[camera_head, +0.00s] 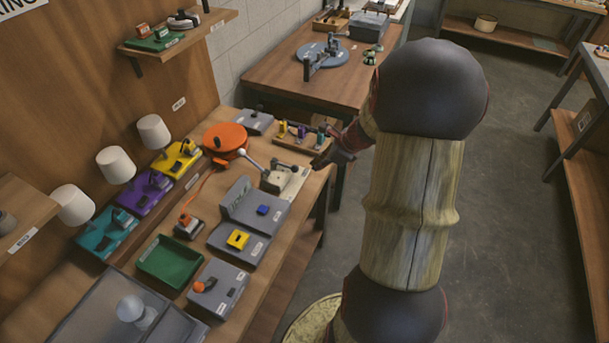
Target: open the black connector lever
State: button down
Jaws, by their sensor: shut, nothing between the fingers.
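The black connector lever is too small to single out for sure. Small black parts sit on the teal base (104,236), the purple base (143,196) and the yellow base (178,160), each with a white lamp shade near it. A small dark block with an orange part (188,227) stands right of these.
The wooden bench (295,268) holds an orange disc (225,137), a rack of small coloured parts (302,137), a green tray (170,261), and grey blocks with blue, yellow and orange parts. A second table (270,72) stands behind.

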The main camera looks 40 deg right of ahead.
aim_at(286, 165)
jog(key=b+x, duration=0.3)
jog(key=x, duration=0.7)
jog(key=shift+b, duration=0.35)
jog(key=shift+r+p, duration=0.2)
jog(key=shift+p, duration=0.25)
jog(key=shift+r+g+p, duration=0.2)
jog(key=shift+g+p, duration=0.1)
jog(key=shift+p, duration=0.3)
jog(key=shift+r+p, duration=0.35)
jog(key=shift+p, duration=0.75)
